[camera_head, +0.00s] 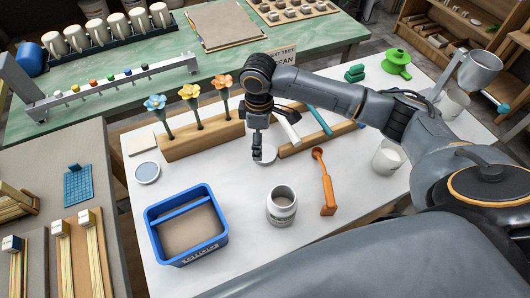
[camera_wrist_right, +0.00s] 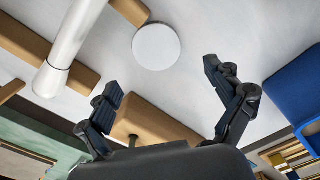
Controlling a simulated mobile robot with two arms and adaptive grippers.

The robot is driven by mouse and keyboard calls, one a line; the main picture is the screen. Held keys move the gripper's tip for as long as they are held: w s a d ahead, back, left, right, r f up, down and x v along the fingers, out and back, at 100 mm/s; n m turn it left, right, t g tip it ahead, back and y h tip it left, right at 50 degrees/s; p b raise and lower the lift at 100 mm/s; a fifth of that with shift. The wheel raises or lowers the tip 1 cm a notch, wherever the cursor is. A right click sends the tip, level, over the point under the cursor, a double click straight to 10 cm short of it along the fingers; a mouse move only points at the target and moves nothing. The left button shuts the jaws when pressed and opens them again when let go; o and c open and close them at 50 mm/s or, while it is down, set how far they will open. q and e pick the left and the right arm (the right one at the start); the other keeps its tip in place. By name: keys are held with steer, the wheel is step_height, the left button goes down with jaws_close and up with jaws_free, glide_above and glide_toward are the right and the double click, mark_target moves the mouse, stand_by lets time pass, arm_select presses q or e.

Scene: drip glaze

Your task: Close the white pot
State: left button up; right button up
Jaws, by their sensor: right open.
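A flat white disc (camera_head: 267,154), which looks like a lid, lies on the table behind the pot. It also shows in the right wrist view (camera_wrist_right: 156,47), beyond my fingertips. My right gripper (camera_head: 257,153) points down beside the disc and partly covers it in the head view. In the right wrist view the gripper (camera_wrist_right: 168,88) has its fingers spread wide, with nothing between them. My left gripper is not in view.
A blue tub (camera_head: 158,238) stands left of the pot, and an orange-handled tool (camera_head: 327,190) lies right of it. A wooden block (camera_head: 205,140) with flower-topped tools and a white cylinder (camera_head: 287,128) are close to the gripper. A round pale-topped dish (camera_head: 147,172) lies farther left.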

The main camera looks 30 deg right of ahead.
mark_target(265, 155)
steer(key=shift+f, duration=0.1)
steer(key=f, duration=0.2)
steer(key=f+p, duration=0.1)
steer(key=f, duration=0.2)
steer(key=shift+s+d, duration=0.15)
steer(key=shift+d, duration=0.05)
steer(key=shift+c, duration=0.3)
steer(key=c, duration=0.8)
